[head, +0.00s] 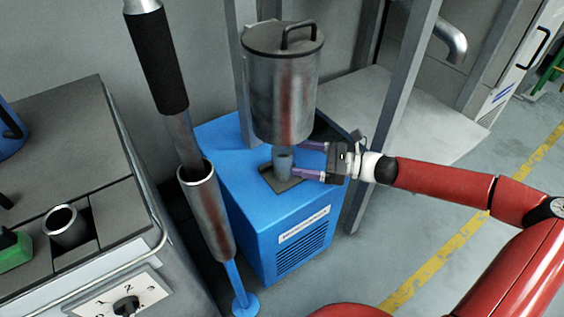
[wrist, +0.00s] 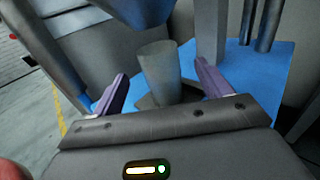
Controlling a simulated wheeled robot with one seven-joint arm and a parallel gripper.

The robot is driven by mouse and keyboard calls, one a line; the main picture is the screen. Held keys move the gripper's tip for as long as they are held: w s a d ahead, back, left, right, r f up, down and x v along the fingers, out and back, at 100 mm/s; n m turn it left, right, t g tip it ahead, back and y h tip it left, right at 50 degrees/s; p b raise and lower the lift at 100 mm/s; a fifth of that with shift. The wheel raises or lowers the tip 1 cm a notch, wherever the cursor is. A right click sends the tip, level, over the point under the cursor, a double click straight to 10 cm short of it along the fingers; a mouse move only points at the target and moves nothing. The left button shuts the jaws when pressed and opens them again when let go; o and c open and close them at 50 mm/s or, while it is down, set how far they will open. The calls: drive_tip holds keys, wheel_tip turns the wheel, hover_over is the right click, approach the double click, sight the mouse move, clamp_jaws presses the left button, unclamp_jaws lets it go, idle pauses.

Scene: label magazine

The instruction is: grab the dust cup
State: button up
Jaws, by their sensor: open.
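The dust cup (head: 284,163) appears to be the small grey cylinder upright in a dark square recess on top of the blue machine, directly below a large metal canister. It also shows in the wrist view (wrist: 160,72), standing between my two purple fingers. My gripper (head: 301,160) reaches in from the right, with one finger on each side of the cup. The fingers are apart and the gripper is open. I cannot tell whether either finger touches the cup. The cup's upper end is close under the canister.
The lidded canister (head: 283,95) hangs close above my fingers. Grey posts (head: 395,115) stand beside the blue machine (head: 285,235). A tilted metal tube (head: 207,215) stands at its left. A grey bench (head: 75,165) with another round metal cup (head: 64,226) is at far left.

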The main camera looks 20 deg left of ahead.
sight(276, 162)
drive_tip(key=f, duration=0.3)
drive_tip(key=shift+a, duration=0.3)
drive_tip(key=shift+s+a, duration=0.1)
drive_tip(key=shift+a, duration=0.55)
drive_tip(key=shift+s+a+r, duration=0.1)
drive_tip(key=shift+a, duration=1.35)
drive_tip(key=shift+s+a, duration=0.1)
drive_tip(key=shift+a, duration=1.3)
drive_tip(key=c, duration=1.1)
